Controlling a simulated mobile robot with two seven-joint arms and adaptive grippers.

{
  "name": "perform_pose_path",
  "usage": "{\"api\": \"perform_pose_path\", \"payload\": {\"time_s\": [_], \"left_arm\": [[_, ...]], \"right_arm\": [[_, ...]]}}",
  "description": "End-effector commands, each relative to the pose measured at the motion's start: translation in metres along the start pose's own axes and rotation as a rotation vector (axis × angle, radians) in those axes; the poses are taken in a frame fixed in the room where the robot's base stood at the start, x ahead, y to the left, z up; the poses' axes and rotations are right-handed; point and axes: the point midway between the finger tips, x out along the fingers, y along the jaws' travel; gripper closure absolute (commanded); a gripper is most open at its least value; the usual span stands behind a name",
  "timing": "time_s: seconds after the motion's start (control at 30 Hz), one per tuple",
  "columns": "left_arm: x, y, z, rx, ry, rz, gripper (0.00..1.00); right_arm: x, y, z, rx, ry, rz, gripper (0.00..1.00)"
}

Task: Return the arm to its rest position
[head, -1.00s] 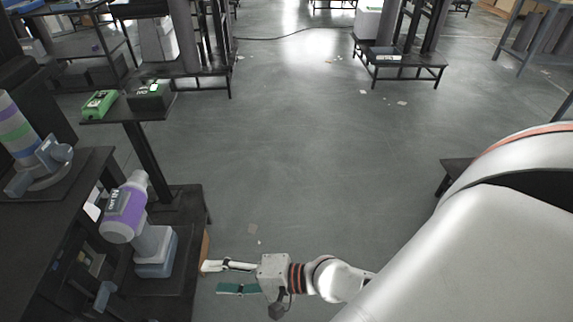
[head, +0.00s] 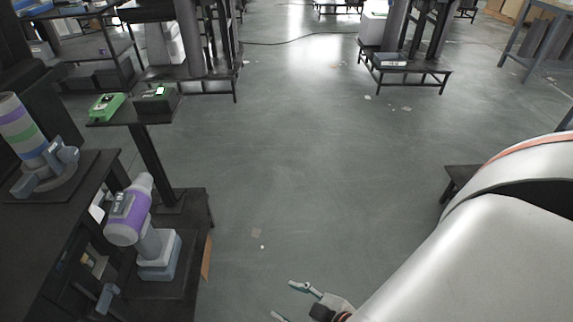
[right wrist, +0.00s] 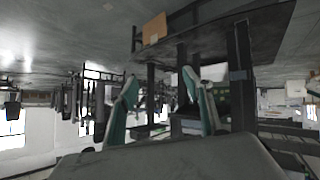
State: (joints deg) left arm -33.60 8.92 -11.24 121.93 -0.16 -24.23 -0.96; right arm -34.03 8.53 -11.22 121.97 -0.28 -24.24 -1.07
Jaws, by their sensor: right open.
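My right gripper (head: 291,302) is at the bottom of the head view, right of the dark bench on the left. Its two fingers are spread apart with nothing between them, over bare floor. In the right wrist view its teal-edged fingers (right wrist: 160,103) also stand apart and empty. My right arm (head: 470,265) fills the lower right of the head view and hides part of the floor. My left gripper does not show.
A purple and white device (head: 128,218) stands on the low dark bench (head: 190,290) at left. A green box (head: 107,106) and a dark box (head: 157,99) rest on a small stand. A dark rack (head: 410,72) stands at the back right. The middle floor is clear.

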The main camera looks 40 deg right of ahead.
Motion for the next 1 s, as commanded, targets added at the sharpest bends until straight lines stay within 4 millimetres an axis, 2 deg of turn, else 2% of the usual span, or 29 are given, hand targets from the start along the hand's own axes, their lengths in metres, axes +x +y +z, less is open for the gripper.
{"api": "perform_pose_path", "payload": {"time_s": [0.17, 0.23, 0.37, 0.57, 1.0], "left_arm": [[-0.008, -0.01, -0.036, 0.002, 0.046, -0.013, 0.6], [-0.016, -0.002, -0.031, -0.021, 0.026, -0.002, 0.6], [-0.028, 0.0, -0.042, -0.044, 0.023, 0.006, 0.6], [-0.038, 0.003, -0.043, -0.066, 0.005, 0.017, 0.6], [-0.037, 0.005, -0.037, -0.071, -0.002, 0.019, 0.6]], "right_arm": [[-0.008, 0.005, -0.024, 0.006, 0.027, 0.005, 0.49], [-0.014, 0.006, -0.035, 0.016, 0.035, 0.003, 0.49], [-0.025, 0.005, -0.048, 0.037, 0.034, -0.003, 0.49], [-0.036, 0.0, -0.046, 0.061, 0.013, -0.016, 0.49], [-0.036, -0.003, -0.04, 0.067, 0.005, -0.02, 0.49]]}}
